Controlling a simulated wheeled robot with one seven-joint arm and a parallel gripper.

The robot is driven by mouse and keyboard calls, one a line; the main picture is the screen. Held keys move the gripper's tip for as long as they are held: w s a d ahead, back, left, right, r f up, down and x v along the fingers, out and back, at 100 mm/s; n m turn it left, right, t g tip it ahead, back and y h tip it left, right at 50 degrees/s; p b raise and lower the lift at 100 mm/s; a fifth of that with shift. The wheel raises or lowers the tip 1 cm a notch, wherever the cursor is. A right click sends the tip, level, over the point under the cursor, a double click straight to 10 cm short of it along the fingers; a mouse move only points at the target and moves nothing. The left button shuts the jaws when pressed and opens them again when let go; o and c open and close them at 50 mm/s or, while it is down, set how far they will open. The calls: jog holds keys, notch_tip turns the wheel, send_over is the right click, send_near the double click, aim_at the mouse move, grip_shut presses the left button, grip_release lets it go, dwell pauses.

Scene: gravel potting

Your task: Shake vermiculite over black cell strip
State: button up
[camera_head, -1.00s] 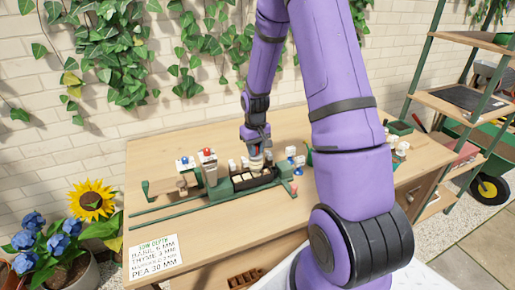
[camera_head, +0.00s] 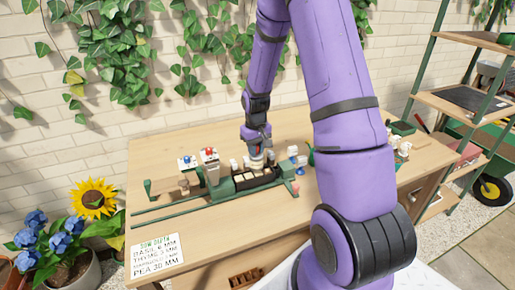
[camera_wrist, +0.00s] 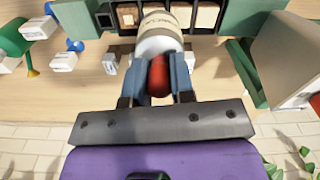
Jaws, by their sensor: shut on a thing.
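My gripper (camera_head: 257,148) is over the bench at the back of the black cell strip (camera_head: 240,186). In the wrist view, the gripper (camera_wrist: 158,80) is shut on the vermiculite shaker (camera_wrist: 158,45), a cream cylinder with a white band and a red part between the fingers. The shaker is tilted, with its far end over the strip. The strip (camera_wrist: 195,17) shows at the top of the wrist view, with brown-filled and pale-filled cells; the shaker hides its middle. I cannot make out falling grains.
A green rail frame (camera_head: 168,208) runs along the bench (camera_head: 215,228). Pale labelled blocks (camera_head: 211,156) stand to the left, and small white and blue pieces (camera_head: 299,169) to the right. A sow-depth card (camera_head: 157,257) lies at the front left. The front middle is clear.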

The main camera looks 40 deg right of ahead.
jog(key=shift+s+d, duration=0.25)
jog(key=shift+d, duration=0.7)
jog(key=shift+s+d, duration=0.2)
jog(key=shift+d, duration=0.45)
jog(key=shift+s+d, duration=0.15)
jog(key=shift+d, duration=0.45)
